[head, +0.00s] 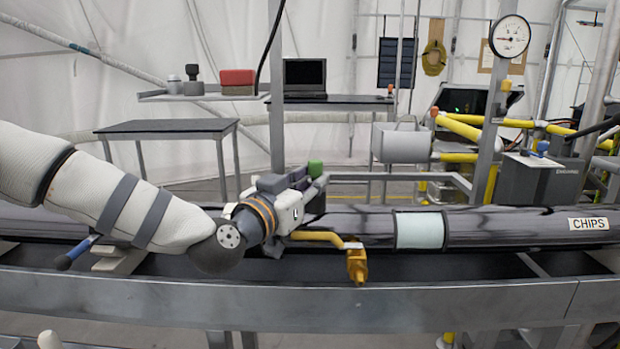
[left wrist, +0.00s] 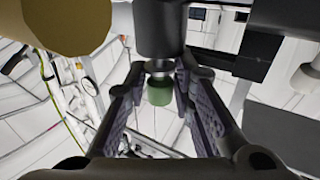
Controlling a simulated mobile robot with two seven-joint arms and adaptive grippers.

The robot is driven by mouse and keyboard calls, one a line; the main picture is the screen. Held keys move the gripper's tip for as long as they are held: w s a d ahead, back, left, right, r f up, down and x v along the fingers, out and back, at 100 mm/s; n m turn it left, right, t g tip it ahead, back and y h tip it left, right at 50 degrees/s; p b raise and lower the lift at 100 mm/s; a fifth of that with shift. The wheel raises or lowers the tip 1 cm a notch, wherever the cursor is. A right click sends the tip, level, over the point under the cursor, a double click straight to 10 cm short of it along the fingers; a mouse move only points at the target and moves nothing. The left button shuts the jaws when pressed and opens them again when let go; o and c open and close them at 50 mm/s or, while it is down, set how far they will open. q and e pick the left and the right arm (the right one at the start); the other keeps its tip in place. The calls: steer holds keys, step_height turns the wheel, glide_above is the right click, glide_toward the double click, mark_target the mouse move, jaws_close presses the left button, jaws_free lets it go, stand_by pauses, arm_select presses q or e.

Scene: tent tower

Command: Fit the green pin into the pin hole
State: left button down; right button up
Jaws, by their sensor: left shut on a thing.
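The green pin (head: 315,169) shows as a small green block at the tip of my left gripper (head: 303,178), above the long dark tube. In the left wrist view the pin (left wrist: 159,96) sits between the two fingers of my left gripper (left wrist: 160,88), with a silvery ring beside its green end. The fingers are shut on it. I cannot make out the pin hole in either view. My right gripper is not in view.
The dark tube (head: 480,226) with a "CHIPS" label lies along a grey metal beam (head: 430,305). A yellow bent pipe with an orange fitting (head: 356,265) hangs below my left wrist. A grey upright post (head: 277,120) stands just behind the gripper.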

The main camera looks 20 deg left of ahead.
arm_select(q)
steer(key=c, duration=1.3)
jaws_free()
steer(key=shift+f, duration=0.25)
steer(key=shift+f, duration=0.1)
steer(key=v, duration=1.2)
steer(key=shift+r, duration=0.35)
